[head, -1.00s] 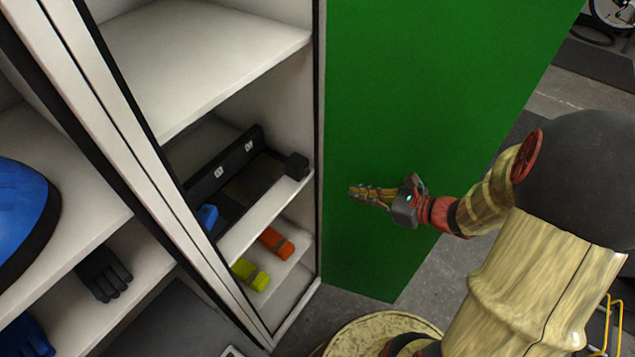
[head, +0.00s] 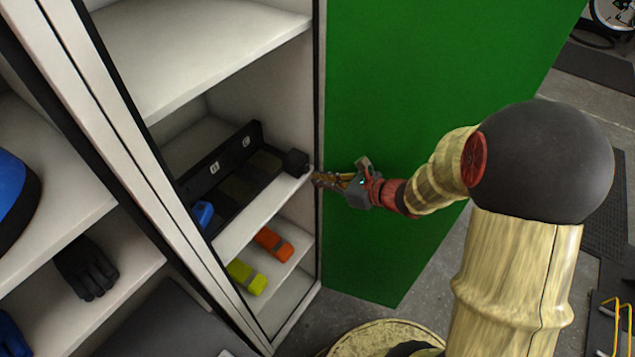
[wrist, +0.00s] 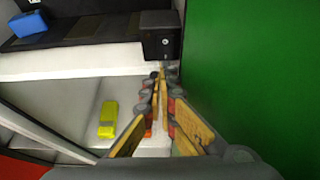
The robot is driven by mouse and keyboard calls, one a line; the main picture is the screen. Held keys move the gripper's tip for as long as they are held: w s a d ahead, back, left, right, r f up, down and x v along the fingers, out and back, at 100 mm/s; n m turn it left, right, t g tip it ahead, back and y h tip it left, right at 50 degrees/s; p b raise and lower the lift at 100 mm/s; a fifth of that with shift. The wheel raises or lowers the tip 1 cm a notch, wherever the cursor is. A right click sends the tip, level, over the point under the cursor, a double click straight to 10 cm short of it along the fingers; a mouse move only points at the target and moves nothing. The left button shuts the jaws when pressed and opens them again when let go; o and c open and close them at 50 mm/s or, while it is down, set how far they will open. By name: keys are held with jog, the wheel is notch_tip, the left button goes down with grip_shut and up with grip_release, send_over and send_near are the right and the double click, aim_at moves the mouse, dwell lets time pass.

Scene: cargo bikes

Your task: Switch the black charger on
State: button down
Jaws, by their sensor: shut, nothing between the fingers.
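The black charger (head: 295,161) is a small dark box at the right end of the middle shelf of the white cabinet. In the wrist view the charger (wrist: 161,44) stands at the shelf's front edge, with a small light round mark high on its front face and a smaller mark below. My gripper (head: 317,179) is shut and empty, just in front of and a little below the charger. In the wrist view its fingertips (wrist: 159,70) point at the charger's lower front; I cannot tell whether they touch it.
A long black tray (head: 225,163) and a blue block (head: 203,214) share the charger's shelf (head: 262,205). Orange (head: 273,243) and yellow (head: 246,276) items lie on the shelf below. The green door panel (head: 430,130) stands close on the right of my gripper.

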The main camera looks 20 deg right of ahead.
aim_at(307, 167)
jog(key=shift+w+a, duration=0.35)
jog(key=shift+w, duration=0.1)
jog(key=shift+w+a+f+b, duration=0.3)
jog(key=shift+w+f, duration=0.05)
jog(key=shift+r, duration=0.25)
jog(key=shift+d+r+p, duration=0.1)
jog(key=shift+r+p, duration=0.65)
